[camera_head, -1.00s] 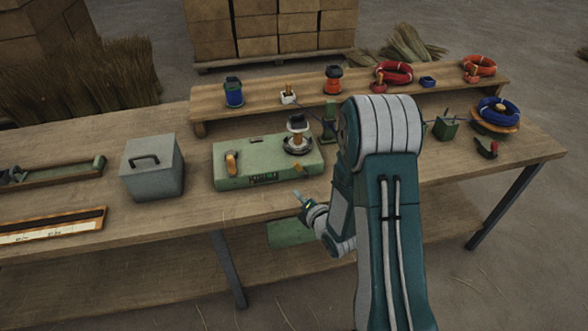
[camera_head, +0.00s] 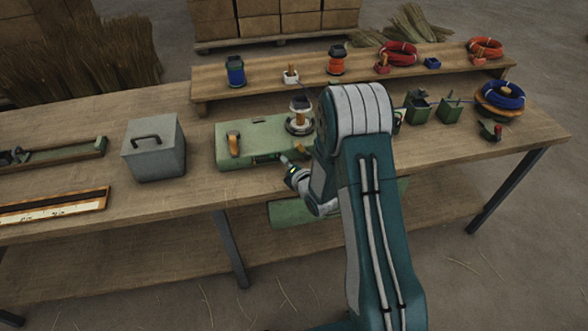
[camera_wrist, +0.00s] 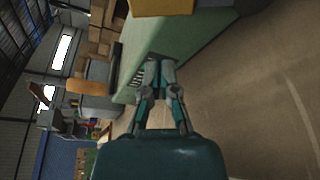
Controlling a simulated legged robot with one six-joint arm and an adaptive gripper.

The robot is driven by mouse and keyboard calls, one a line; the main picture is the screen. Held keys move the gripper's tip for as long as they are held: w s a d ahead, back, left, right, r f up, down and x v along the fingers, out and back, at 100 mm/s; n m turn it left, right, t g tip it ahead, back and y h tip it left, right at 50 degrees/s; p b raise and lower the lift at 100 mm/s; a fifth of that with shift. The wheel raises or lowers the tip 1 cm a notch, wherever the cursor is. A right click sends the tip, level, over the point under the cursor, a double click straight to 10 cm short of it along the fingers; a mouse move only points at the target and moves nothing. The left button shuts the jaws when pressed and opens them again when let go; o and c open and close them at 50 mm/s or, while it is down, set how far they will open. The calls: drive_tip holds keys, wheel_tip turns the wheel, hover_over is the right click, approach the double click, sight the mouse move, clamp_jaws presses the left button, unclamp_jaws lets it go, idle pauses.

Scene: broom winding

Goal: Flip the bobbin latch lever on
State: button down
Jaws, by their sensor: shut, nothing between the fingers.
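The green winding machine (camera_head: 262,152) stands on the bench, with a bobbin (camera_head: 299,112) on a round metal seat at its right end. An upright orange lever (camera_head: 233,143) stands on its left part. I cannot tell which small part is the bobbin latch lever. My gripper (camera_head: 285,160) is shut and empty, low at the machine's front edge, right of the orange lever and below the bobbin. In the wrist view, my gripper's fingertips (camera_wrist: 159,65) meet close to the green machine's side (camera_wrist: 175,42); whether they touch it is unclear. My arm hides the machine's right end.
A grey box with a handle (camera_head: 155,150) stands left of the machine. A raised shelf (camera_head: 280,87) behind carries a blue spool (camera_head: 235,71), an orange spool (camera_head: 337,60) and red coils (camera_head: 398,54). Green holders (camera_head: 418,107) stand to the right.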

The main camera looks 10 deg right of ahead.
sight(291, 148)
drive_tip(key=shift+x, duration=0.95)
drive_tip(key=shift+s+d+r, duration=0.1)
drive_tip(key=shift+d+r, duration=0.3)
drive_tip(key=shift+d, duration=0.2)
drive_tip(key=shift+s+d+r, duration=0.1)
drive_tip(key=shift+d+r, duration=0.3)
drive_tip(key=shift+d, duration=0.2)
drive_tip(key=shift+d+r, duration=0.25)
drive_tip(key=shift+d, duration=0.35)
